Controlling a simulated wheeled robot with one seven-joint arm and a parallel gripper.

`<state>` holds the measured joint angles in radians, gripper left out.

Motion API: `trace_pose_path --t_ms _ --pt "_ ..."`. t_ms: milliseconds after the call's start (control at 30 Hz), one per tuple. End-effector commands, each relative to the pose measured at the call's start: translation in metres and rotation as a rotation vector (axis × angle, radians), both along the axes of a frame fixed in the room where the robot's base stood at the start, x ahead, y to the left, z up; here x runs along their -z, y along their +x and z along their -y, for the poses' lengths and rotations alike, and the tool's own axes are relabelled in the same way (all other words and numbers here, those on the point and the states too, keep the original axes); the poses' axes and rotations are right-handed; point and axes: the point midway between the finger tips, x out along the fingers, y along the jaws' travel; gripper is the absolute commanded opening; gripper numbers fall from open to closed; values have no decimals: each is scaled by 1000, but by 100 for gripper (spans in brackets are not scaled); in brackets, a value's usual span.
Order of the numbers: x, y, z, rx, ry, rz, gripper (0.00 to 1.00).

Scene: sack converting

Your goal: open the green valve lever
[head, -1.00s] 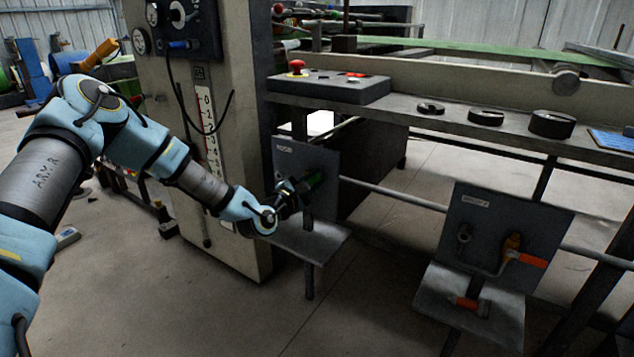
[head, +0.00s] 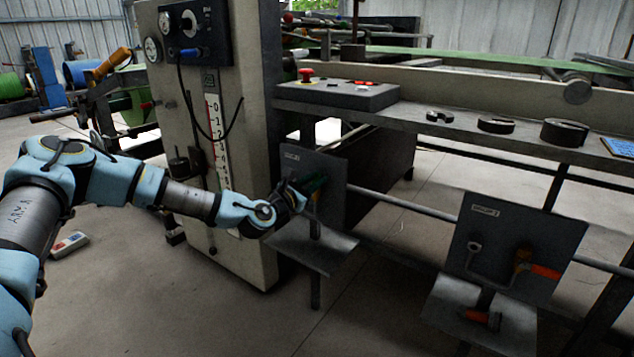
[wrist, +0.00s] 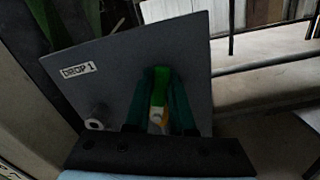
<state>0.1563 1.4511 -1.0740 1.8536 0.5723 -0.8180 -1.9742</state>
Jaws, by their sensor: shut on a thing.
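The green valve lever (wrist: 159,86) shows in the wrist view, pointing up from a brass-coloured valve body (wrist: 157,117) on the grey panel labelled DROP 1 (wrist: 120,72). My gripper (wrist: 160,92) has its two dark green fingers on either side of the lever and is shut on it. In the head view my gripper (head: 312,186) is at the front of the same panel (head: 331,172), below the bench, and largely hides the lever. The lever's exact angle cannot be told there.
A second grey panel (head: 480,225) at the right carries an orange-handled valve (head: 543,271); another orange handle (head: 482,318) lies on its shelf. A bench (head: 420,118) with black rings runs above. A horizontal pipe (head: 405,202) joins the panels.

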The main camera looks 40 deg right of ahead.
Motion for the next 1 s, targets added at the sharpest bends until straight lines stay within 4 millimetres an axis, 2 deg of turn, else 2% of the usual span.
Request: trace_pose_path --t_ms 333,367,633,867,1000 --pt "1 1 -1 -2 2 -4 0" --pt "1 1 -1 -2 2 -4 23" --pt "1 1 0 -1 1 -2 52" --pt "0 0 -1 0 0 -2 52" --pt "0 -1 -9 -1 1 -3 52"
